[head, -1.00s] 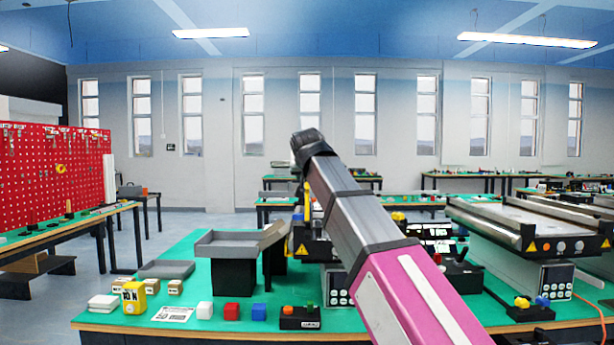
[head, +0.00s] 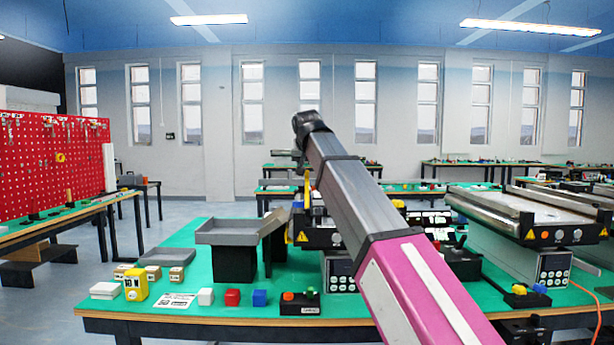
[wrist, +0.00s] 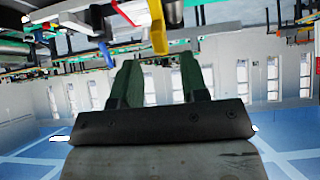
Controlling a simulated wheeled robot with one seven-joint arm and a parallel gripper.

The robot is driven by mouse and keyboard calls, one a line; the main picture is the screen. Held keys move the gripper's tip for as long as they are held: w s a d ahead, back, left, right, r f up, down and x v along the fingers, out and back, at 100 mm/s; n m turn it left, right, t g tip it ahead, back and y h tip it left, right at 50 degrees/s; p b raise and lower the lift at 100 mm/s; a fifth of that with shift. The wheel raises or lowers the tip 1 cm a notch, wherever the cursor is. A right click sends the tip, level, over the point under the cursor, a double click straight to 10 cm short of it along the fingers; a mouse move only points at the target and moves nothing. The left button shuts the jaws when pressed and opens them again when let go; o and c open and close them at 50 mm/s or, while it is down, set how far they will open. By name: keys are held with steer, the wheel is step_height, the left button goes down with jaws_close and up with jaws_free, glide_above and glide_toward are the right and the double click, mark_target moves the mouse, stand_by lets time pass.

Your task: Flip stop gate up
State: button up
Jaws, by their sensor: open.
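My gripper (wrist: 158,62) shows in the wrist view as two green fingers, apart with nothing between them. A yellow bar (wrist: 157,32), which looks like the stop gate, stands just beyond the fingertips near the middle, with no clear contact. In the head view a thin yellow upright piece (head: 307,190) shows at the left end of the middle conveyor (head: 320,238), just left of my arm. My gripper (head: 284,153) is small there, above and left of that piece. My arm hides much of this conveyor.
A grey tray (head: 226,236) on a black stand is left of the conveyor. White, red and blue cubes (head: 260,298) and a button box (head: 300,306) lie along the front of the green-topped table (head: 210,268). Another conveyor (head: 520,225) stands at right.

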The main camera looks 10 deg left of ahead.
mark_target(307, 174)
steer(key=x, duration=0.5)
steer(key=shift+w+f, duration=0.25)
steer(key=shift+f, duration=0.05)
jaws_close()
